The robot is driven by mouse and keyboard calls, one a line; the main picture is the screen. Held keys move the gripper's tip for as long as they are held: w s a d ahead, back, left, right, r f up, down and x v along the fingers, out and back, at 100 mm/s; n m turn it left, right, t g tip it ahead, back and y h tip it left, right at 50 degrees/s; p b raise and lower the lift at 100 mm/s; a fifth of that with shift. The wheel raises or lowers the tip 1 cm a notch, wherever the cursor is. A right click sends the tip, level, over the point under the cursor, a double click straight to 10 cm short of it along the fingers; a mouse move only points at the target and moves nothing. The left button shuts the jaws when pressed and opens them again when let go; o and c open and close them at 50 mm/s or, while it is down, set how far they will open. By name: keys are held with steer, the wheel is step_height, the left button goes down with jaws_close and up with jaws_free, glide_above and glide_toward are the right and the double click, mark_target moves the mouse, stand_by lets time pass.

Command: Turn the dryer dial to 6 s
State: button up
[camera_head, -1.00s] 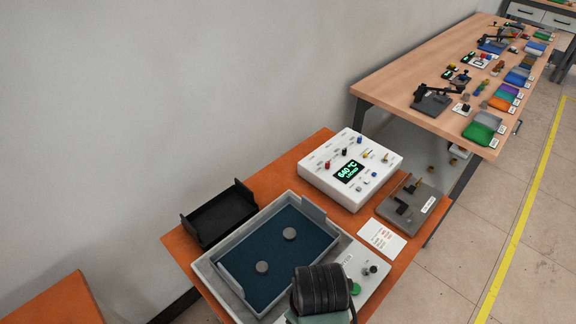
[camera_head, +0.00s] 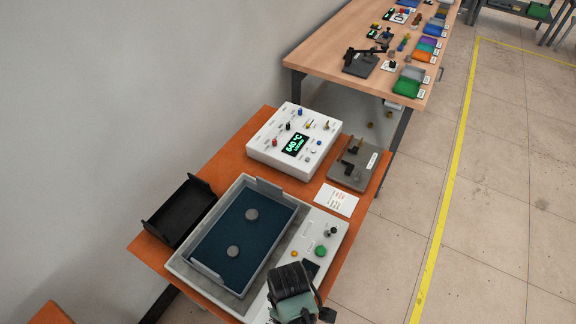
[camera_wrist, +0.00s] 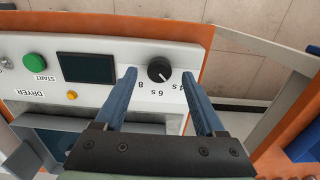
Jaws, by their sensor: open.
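The dryer (camera_head: 178,262) is a pale unit with a blue-floored tray on the orange table. Its panel carries a green START button (camera_head: 320,251), which also shows in the wrist view (camera_wrist: 35,62), and a dark display (camera_wrist: 86,68). The black dial (camera_wrist: 159,69) is upside down in the wrist view, with labels 4 s, 6 s and 8 beside it. Its pale mark appears to point lower right, towards 4 s. My gripper (camera_wrist: 159,74) is open, one blue finger on each side of the dial, with visible gaps. In the head view my gripper's dark wrist (camera_head: 289,281) hides the dial.
A white heater box (camera_head: 275,150) showing 640 °C stands behind the dryer, with a grey fixture (camera_head: 345,178) and a paper card (camera_head: 336,200) nearby. A black tray (camera_head: 180,210) is at left. Two grey discs lie in the dryer tray. Floor is open at right.

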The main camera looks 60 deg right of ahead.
steer(key=shift+f, duration=1.05)
jaws_close()
